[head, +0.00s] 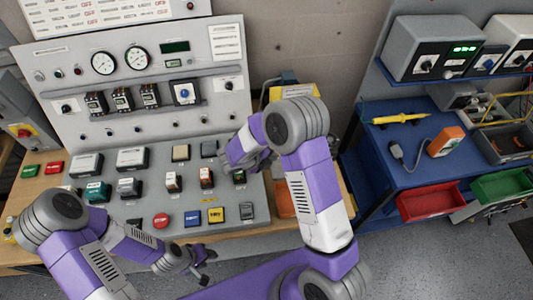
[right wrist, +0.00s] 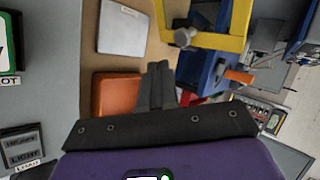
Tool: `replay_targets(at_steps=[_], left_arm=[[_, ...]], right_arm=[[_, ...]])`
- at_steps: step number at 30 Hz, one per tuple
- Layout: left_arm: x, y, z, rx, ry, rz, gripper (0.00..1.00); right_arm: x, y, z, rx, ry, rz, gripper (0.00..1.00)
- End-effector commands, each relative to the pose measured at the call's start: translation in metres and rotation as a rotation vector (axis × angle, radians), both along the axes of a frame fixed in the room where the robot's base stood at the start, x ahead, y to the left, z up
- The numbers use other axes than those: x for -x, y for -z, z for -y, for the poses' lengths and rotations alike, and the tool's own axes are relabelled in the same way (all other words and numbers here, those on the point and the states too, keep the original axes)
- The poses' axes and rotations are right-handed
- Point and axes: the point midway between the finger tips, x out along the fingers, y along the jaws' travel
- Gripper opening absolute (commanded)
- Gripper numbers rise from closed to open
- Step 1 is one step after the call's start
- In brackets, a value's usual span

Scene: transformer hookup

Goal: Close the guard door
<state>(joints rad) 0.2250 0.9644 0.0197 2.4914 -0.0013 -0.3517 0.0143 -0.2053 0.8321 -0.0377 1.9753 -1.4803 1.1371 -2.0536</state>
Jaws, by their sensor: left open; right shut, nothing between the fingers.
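A yellow frame (right wrist: 215,42) with a round grey knob (right wrist: 184,38) shows at the top of the right wrist view. It may be the guard door; I cannot tell its angle. In the head view a yellow part (head: 303,90) shows behind my right arm, mostly hidden. My right gripper (head: 230,163) is over the right side of the console, its fingers partly hidden. In the right wrist view its fingers (right wrist: 158,82) are together and empty, apart from the frame in the picture. My left gripper (head: 203,265) is open and empty near the console's front edge.
The grey console (head: 140,205) carries several buttons and switches. An orange block (right wrist: 115,95) and a pale plate (right wrist: 122,28) lie on the wooden bench.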

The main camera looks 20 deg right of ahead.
Motion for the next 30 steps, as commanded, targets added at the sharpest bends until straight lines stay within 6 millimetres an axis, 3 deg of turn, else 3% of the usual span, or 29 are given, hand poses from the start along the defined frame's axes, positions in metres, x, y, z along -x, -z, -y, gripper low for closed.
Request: replay_targets(at_steps=[6, 13, 30], left_arm=[[0.000, 0.003, 0.000, 0.000, 0.000, 0.001, 0.43], [0.000, -0.002, 0.000, 0.000, 0.000, 0.001, 0.43], [0.000, -0.002, 0.000, 0.000, 0.000, 0.001, 0.43]], right_arm=[[-0.010, 0.034, 0.034, 0.000, 0.004, -0.002, 0.00], [-0.020, 0.032, 0.063, -0.001, 0.003, 0.001, 0.00], [-0.024, 0.032, 0.071, -0.001, -0.006, 0.001, 0.00]])
